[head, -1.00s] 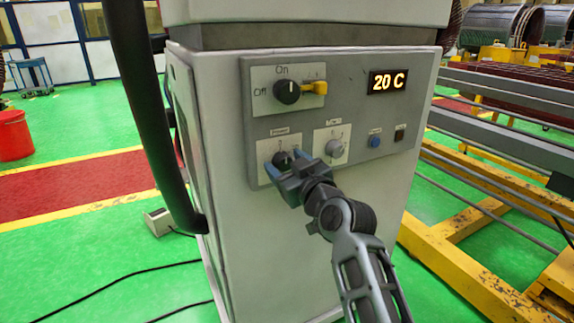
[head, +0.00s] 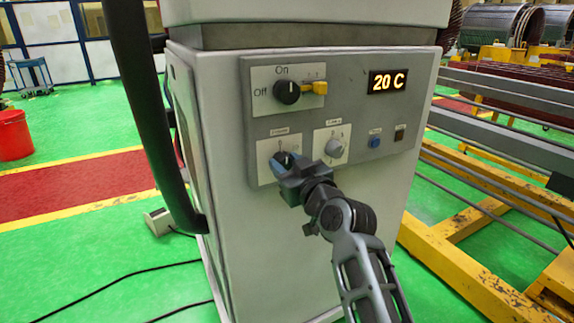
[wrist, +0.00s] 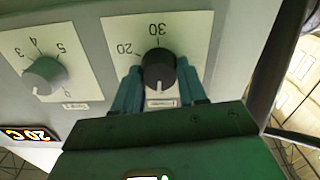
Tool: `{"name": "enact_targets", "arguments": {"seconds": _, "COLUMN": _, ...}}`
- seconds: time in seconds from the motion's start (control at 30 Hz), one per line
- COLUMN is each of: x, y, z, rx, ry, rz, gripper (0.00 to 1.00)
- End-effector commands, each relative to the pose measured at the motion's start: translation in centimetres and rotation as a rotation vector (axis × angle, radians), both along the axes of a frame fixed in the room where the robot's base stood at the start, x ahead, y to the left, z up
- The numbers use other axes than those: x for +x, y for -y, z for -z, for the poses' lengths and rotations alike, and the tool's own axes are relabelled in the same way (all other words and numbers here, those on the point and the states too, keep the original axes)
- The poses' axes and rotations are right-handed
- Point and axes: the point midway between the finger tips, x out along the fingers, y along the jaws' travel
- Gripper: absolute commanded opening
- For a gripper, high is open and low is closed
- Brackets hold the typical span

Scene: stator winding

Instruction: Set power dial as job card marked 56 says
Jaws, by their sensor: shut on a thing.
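The power dial is a black round knob on a white plate at the lower left of the grey panel. In the wrist view the power dial (wrist: 158,66) shows upside down with marks 20 and 30 beside it. No job card marked 56 is in view.
A second, grey dial (head: 334,148) sits close to the right. Above are a black On/Off switch (head: 287,91) with a yellow piece and a display (head: 388,81) reading 20 C. A blue button (head: 375,142) is further right. A thick dark hose (head: 150,120) hangs at left.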

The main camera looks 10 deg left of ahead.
Motion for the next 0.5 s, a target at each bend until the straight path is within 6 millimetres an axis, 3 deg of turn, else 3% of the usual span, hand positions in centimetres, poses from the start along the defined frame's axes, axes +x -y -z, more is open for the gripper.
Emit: {"name": "enact_targets", "arguments": {"seconds": 0.5, "x": 0.03, "y": 0.04, "z": -0.01, "rx": 0.371, "ry": -0.254, "rz": -0.001, "gripper": 0.11}}
